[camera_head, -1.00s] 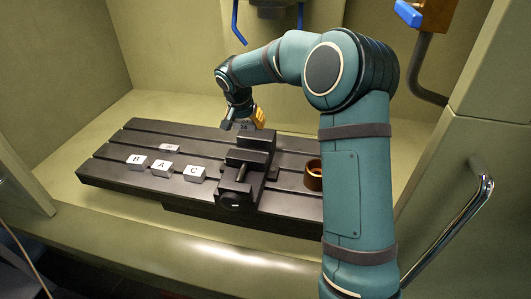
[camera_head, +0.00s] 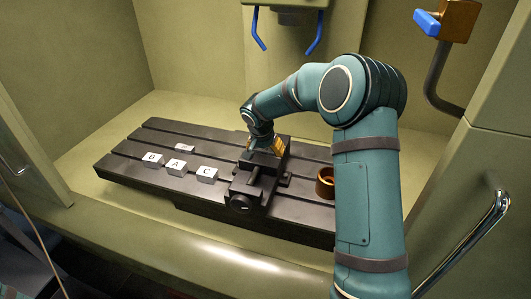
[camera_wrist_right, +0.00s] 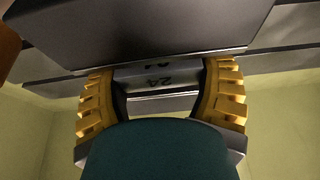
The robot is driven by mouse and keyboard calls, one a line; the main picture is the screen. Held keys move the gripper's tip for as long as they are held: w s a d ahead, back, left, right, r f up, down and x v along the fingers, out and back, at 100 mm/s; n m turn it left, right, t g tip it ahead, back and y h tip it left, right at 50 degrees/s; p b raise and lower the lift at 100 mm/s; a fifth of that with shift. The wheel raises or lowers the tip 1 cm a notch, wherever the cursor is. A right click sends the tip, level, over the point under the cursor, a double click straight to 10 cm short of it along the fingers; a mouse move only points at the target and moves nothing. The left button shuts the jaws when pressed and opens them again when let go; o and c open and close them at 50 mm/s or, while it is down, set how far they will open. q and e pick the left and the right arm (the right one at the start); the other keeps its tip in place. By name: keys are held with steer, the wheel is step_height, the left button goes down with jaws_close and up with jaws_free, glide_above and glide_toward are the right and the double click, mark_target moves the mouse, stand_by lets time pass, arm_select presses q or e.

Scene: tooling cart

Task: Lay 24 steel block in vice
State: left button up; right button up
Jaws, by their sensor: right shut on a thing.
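The dark vice (camera_head: 243,188) stands on the slotted table, right of its middle. My right gripper (camera_head: 265,146) is at the back of the vice, low over its jaws. In the right wrist view its yellow fingers (camera_wrist_right: 160,88) are shut on the steel block (camera_wrist_right: 153,80), a grey block with a marking that looks like 24. A dark vice jaw (camera_wrist_right: 140,35) lies right beside the block in that view. I cannot tell whether the block rests on the vice.
White-topped blocks B (camera_head: 152,160), A (camera_head: 176,167) and C (camera_head: 207,175) sit left of the vice on the slotted table (camera_head: 125,172). A brown cup (camera_head: 325,183) stands right of the vice. Blue-tipped nozzles (camera_head: 314,35) hang above.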

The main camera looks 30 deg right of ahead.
steer(key=shift+w+f, duration=0.1)
steer(key=shift+f, duration=0.5)
steer(key=shift+r, duration=0.1)
steer(key=o, duration=0.9)
steer(key=shift+f, duration=0.25)
steer(key=shift+c, duration=0.2)
steer(key=o, duration=0.4)
steer(key=shift+r, duration=0.1)
steer(key=shift+r, duration=0.1)
